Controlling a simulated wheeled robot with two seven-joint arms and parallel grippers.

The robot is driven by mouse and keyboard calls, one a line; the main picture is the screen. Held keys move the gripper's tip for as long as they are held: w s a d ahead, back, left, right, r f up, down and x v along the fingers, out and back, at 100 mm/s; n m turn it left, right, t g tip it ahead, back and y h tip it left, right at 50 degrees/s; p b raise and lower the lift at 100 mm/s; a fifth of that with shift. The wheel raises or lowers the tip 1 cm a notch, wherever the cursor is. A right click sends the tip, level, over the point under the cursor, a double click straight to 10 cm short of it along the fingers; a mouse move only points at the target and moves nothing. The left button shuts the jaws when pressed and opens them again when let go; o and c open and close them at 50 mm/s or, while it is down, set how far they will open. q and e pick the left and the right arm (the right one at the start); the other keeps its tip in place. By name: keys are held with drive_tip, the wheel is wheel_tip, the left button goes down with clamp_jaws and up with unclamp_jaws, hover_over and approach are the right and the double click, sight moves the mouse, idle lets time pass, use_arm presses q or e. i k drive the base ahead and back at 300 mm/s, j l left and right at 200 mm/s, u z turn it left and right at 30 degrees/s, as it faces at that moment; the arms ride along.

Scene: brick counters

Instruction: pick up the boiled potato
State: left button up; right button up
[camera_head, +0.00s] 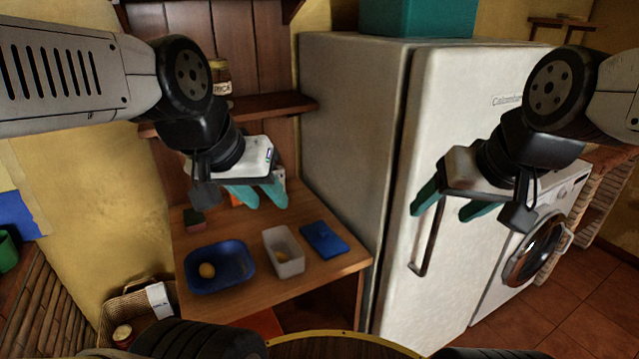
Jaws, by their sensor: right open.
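My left gripper (267,205), with teal fingers, appears above and behind the container in the picture. Its fingers look apart and hold nothing visible. My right gripper (442,214) is open and empty in front of the white fridge.
A blue lid-like item (324,239) lies right of the container. A small dark green and red block (194,219) sits behind the bowl. The fridge (345,130) stands close on the right, with a washing machine (545,235) beyond. A wicker basket (125,307) is lower left.

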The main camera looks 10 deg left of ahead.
sight(206, 270)
drive_tip(key=u, duration=1.3)
drive_tip(key=k+j+u, duration=0.15)
drive_tip(key=j+u, duration=0.2)
